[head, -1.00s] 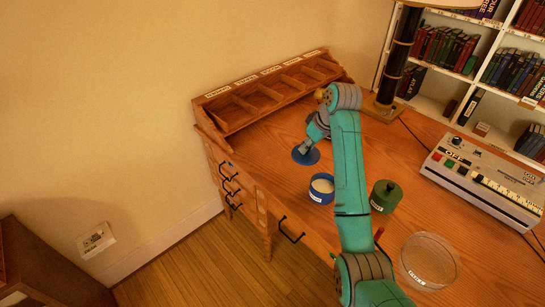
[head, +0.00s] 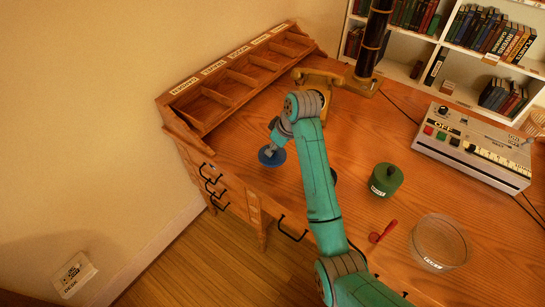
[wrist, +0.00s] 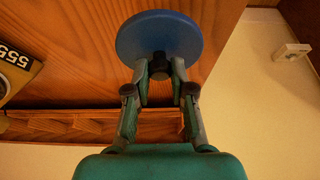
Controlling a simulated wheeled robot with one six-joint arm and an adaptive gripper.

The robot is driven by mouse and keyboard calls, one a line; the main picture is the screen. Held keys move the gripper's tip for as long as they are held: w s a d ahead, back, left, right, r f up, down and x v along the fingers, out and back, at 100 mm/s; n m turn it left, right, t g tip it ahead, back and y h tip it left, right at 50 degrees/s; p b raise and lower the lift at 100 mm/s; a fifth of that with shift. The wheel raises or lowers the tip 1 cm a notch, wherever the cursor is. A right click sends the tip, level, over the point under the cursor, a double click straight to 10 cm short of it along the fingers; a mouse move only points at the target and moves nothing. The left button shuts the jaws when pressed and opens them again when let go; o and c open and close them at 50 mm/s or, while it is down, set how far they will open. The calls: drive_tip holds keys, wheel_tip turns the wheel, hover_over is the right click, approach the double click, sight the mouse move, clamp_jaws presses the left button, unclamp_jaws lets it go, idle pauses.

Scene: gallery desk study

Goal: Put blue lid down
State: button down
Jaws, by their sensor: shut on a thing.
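The blue lid (head: 266,158) is a flat round disc held over the left part of the desk. It also shows large in the wrist view (wrist: 160,30). My gripper (head: 273,148) is shut on the dark knob at the middle of the lid, and both fingers show in the wrist view (wrist: 160,72). The lid is close to the desktop, but I cannot tell whether it touches. The blue pot seen earlier is now mostly or fully hidden behind my arm.
The wooden desk (head: 245,190) has a pigeonhole rack (head: 235,80) along its left back edge. A yellowish telephone (head: 318,78) stands behind my arm. To the right are a green lidded jar (head: 386,180), a red object (head: 382,232), a clear bowl (head: 440,243) and a control box (head: 475,148).

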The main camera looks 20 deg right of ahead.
sight(275, 155)
drive_tip(key=shift+f, duration=2.45)
drive_tip(key=shift+f, duration=0.1)
drive_tip(key=c, duration=1)
unclamp_jaws()
